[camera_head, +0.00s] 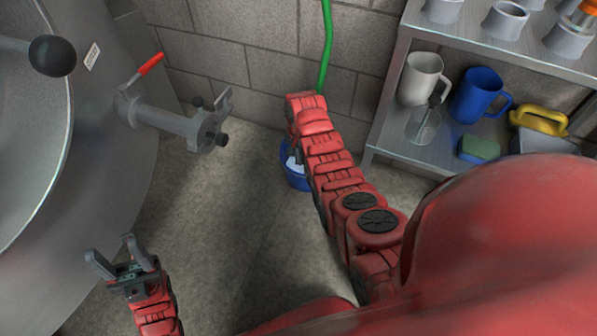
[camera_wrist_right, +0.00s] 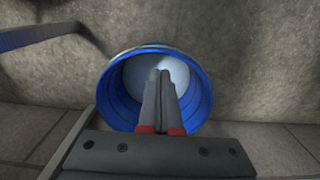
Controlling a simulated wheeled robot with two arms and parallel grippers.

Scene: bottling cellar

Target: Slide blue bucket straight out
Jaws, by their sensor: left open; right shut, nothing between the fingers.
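The blue bucket (camera_head: 297,181) stands on the floor near the block wall, partly hidden behind my right arm in the head view. In the right wrist view the bucket (camera_wrist_right: 116,100) shows its round opening, with something pale inside. My right gripper (camera_wrist_right: 160,72) is shut and empty, its fingers together in front of the bucket's opening. Whether the fingertips are inside the bucket or above it, I cannot tell. In the head view the right fingers are hidden. My left gripper (camera_head: 111,246) is open and empty at the lower left, well away from the bucket.
A large steel tank (camera_head: 70,200) with a red-handled valve (camera_head: 165,115) stands at the left. A metal shelf (camera_head: 385,135) with mugs stands right of the bucket. A green hose (camera_head: 326,45) hangs on the wall behind. The floor (camera_head: 225,215) between tank and bucket is clear.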

